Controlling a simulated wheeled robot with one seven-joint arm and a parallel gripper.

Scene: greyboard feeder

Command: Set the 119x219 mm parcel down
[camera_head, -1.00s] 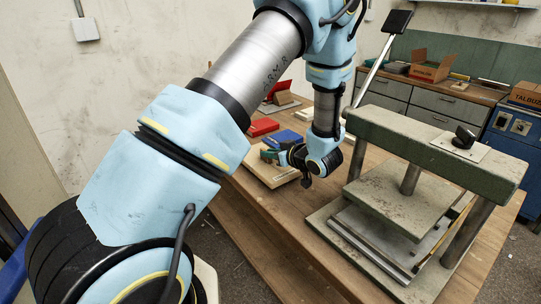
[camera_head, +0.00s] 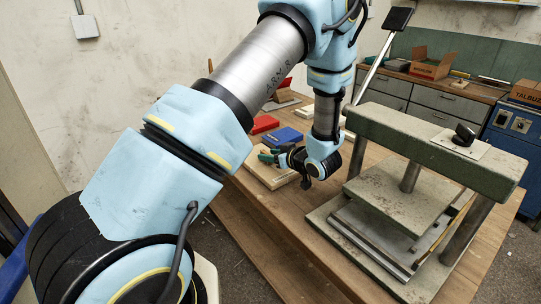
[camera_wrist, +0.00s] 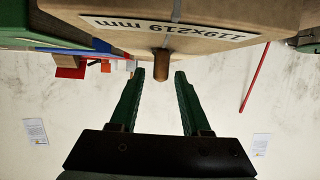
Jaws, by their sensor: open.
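The 119x219 mm parcel (camera_head: 266,173) lies flat on the wooden table, left of the press. In the wrist view its tan side with the printed label shows upside down at the top, the parcel (camera_wrist: 225,18) having a short brown knob (camera_wrist: 161,66) sticking out. My gripper (camera_wrist: 159,74) has its green fingers spread, one on each side of the knob's end, with visible gaps to both. In the head view my gripper (camera_head: 266,156) is at the parcel, partly hidden by my wrist.
A blue block (camera_head: 285,136) and a red block (camera_head: 263,124) lie behind the parcel. The heavy press (camera_head: 420,150) with its long lever stands close on the right. The table front (camera_head: 275,215) is bare. A side bench (camera_head: 440,83) with boxes stands behind.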

